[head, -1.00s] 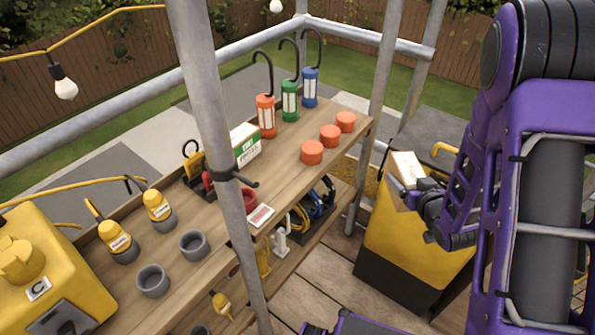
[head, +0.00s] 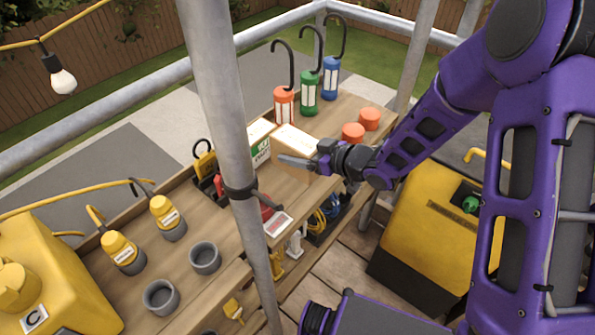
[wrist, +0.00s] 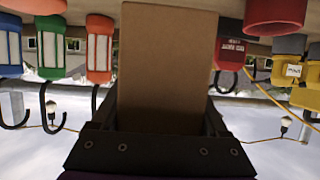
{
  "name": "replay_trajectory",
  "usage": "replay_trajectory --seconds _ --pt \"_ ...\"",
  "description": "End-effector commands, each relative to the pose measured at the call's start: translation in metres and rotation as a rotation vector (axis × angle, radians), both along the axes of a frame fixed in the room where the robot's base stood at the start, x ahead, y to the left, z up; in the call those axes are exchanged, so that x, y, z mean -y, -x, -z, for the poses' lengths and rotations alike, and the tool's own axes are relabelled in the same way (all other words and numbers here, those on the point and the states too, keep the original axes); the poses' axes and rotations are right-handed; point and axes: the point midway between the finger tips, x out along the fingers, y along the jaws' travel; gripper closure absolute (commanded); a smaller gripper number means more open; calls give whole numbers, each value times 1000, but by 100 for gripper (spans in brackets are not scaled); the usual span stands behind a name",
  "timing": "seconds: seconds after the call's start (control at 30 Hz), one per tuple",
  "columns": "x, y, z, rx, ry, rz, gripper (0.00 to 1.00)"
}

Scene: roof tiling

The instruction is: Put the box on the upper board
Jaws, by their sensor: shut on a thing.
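The box (head: 297,142) is a brown cardboard box with a pale label on top. My gripper (head: 305,164) is shut on it and holds it over the upper board (head: 210,226), among the things there. Whether the box's underside touches the board cannot be told. In the wrist view, which is upside down, the box (wrist: 165,65) stands between the fingers of my gripper (wrist: 160,128). The white-and-green carton (head: 259,150) is close to the box's left side. The arm and box hide part of the board.
Red, green and blue hook lamps (head: 309,92) stand behind the box. Orange pucks (head: 353,132) lie to its right, close to my wrist. A scaffold pole (head: 222,110) rises in front of the board. Grey cups (head: 205,257) stand at left. A yellow case (head: 415,225) stands at right.

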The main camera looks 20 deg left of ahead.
Motion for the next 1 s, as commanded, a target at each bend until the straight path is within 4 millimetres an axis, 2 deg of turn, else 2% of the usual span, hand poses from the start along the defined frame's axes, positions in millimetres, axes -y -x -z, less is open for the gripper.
replay_trajectory --seconds 0.03,0.27,0.5,0.87,0.9,1.0 --pt "-1 0 9 0 -3 0 100" --pt "-1 -1 25 3 -4 1 100" --pt "-1 -1 56 1 -4 2 100" --pt "0 -1 61 4 -5 2 100" --pt "0 -1 63 2 -2 3 21" --pt "0 -1 62 2 -2 3 3"
